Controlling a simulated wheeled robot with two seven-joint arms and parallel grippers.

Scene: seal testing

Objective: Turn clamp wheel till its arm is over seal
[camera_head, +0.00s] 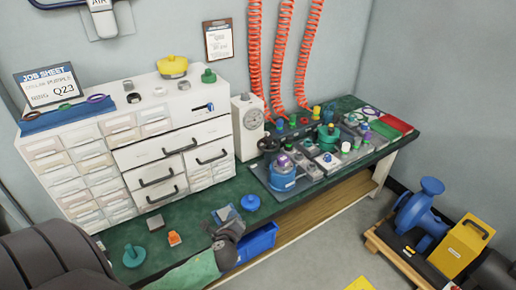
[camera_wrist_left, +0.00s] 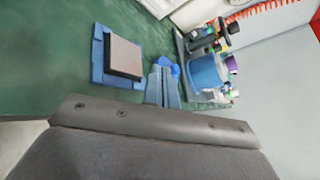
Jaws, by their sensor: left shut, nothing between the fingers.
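The black clamp wheel (camera_head: 268,145) stands at the back left of the test fixture, just behind a blue cylindrical pot (camera_head: 282,182). A purple piece, apparently the seal (camera_head: 284,161), sits on top of the pot. I cannot make out the clamp arm's direction. The wheel (camera_wrist_left: 232,27), pot (camera_wrist_left: 205,78) and purple piece (camera_wrist_left: 231,63) also show at the right of the left wrist view. My left gripper (camera_head: 236,224) is low over the bench's front edge, left of and apart from the fixture. Its fingers (camera_wrist_left: 164,82) are shut and empty. My right gripper is not in view.
A blue tray with a grey block (camera_wrist_left: 125,55) lies beside my left gripper. White drawers (camera_head: 150,150) and a dial gauge (camera_head: 248,125) stand behind. Several small parts crowd the fixture's right side.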

